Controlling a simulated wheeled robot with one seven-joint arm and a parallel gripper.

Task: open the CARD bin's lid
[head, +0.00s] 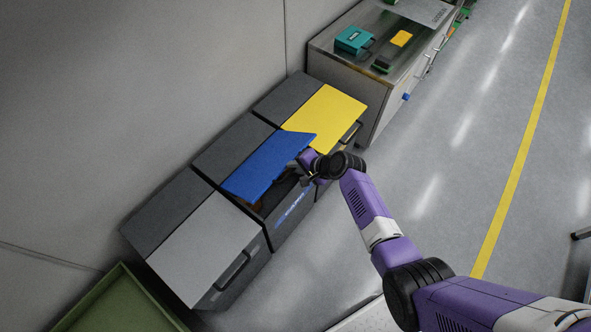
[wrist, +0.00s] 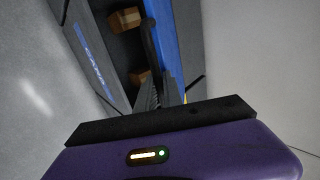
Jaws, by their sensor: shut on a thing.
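The CARD bin is the middle one of three grey bins, with a blue lid (head: 268,165) and a blue label on its front (head: 292,203). The lid is tilted up at its front edge, leaving a gap with brown boxes inside. In the wrist view the blue lid (wrist: 163,40), the CARD label (wrist: 95,62) and a brown box (wrist: 125,20) in the opening show. My gripper (head: 304,173) is at the lid's front edge, shut on the lid's dark handle (wrist: 149,42). The fingertips are partly hidden in the wrist view.
A bin with a yellow lid (head: 326,117) and one with a light grey lid (head: 203,247) flank it, both shut. A counter (head: 345,70) stands beyond the yellow one. A green container (head: 118,305) is at the lower left.

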